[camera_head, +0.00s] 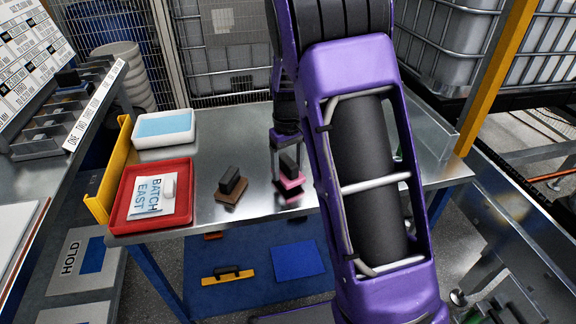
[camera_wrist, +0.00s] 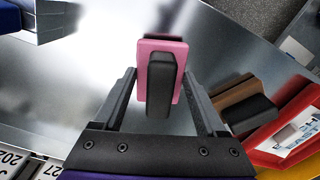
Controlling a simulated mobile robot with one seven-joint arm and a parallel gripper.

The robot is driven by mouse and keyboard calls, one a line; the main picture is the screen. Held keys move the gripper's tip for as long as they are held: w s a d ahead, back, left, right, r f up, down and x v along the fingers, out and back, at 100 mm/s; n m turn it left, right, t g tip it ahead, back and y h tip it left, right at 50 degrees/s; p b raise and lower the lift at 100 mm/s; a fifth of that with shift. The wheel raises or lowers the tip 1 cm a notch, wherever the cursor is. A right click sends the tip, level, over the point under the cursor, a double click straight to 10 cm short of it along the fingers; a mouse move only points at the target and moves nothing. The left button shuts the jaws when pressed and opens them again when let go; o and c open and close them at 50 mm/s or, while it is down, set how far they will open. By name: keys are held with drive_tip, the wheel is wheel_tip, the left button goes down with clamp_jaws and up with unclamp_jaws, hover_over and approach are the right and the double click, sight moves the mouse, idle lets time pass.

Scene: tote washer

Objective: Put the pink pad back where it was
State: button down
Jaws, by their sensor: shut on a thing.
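The pink pad (camera_head: 291,183) has a black block handle and is at the middle of the metal table in the head view. My gripper (camera_head: 287,165) points down over it, shut on the pad. A pink reflection shows just below the pad, and I cannot tell whether it touches the tabletop. In the wrist view the pink pad (camera_wrist: 178,48) lies beyond and between the two fingers, with its black handle toward the camera. My forearm hides the table to the right of the pad.
A brown pad (camera_head: 230,190) with a black handle stands to the left. Further left are a red tray (camera_head: 120,215) with a "BATCH EAST" card and a white tray (camera_head: 188,138) with blue inside. A compartment rack (camera_head: 45,140) stands at far left. Tabletop behind the brown pad is clear.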

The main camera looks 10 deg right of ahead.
drive_tip(key=shift+f, duration=0.1)
drive_tip(key=shift+f+b, duration=0.4)
drive_tip(key=shift+f, duration=0.15)
drive_tip(key=shift+f, duration=0.15)
idle(0.4)
unclamp_jaws()
idle(0.3)
drive_tip(key=shift+r+p, duration=3.2)
drive_tip(key=shift+r, duration=1.35)
